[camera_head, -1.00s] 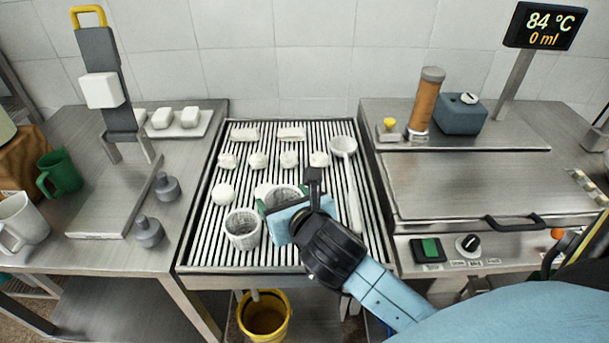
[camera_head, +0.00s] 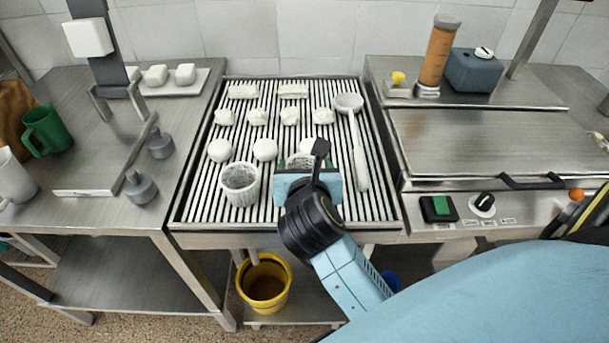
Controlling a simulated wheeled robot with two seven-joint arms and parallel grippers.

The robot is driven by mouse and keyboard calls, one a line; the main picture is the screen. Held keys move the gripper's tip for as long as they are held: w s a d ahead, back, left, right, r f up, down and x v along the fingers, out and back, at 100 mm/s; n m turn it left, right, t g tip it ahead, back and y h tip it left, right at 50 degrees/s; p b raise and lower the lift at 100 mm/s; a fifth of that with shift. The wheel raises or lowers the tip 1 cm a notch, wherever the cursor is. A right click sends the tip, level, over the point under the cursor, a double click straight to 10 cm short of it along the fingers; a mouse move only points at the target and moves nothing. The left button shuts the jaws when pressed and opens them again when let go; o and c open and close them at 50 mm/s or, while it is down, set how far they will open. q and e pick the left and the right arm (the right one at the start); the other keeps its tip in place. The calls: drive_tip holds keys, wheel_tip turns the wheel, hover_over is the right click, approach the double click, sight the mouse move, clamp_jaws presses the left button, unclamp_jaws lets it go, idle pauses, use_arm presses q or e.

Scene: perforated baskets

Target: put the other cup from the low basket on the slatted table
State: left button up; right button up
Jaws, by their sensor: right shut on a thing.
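One white ribbed cup (camera_head: 240,184) stands upright on the slatted table (camera_head: 199,213), near its front left. I cannot tell whether the cup's base touches the slats. My left gripper is out of view. No low basket can be made out.
Several white lumps, balls (camera_head: 219,150) and blocks lie in rows behind the cups, with a white ladle (camera_head: 358,150) at the right. A yellow bucket (camera_head: 264,288) stands below. A steel counter with a green mug (camera_head: 47,130) is left; a hotplate (camera_head: 470,143) is right.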

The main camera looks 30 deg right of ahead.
drive_tip(key=shift+f, duration=1.1)
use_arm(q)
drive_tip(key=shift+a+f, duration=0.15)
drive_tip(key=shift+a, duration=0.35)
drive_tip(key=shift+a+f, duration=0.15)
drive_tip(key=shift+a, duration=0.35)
use_arm(e)
drive_tip(key=shift+f, duration=0.1)
drive_tip(key=o, duration=0.9)
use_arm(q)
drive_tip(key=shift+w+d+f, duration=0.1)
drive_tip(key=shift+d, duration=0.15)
use_arm(e)
drive_tip(key=shift+o, duration=0.2)
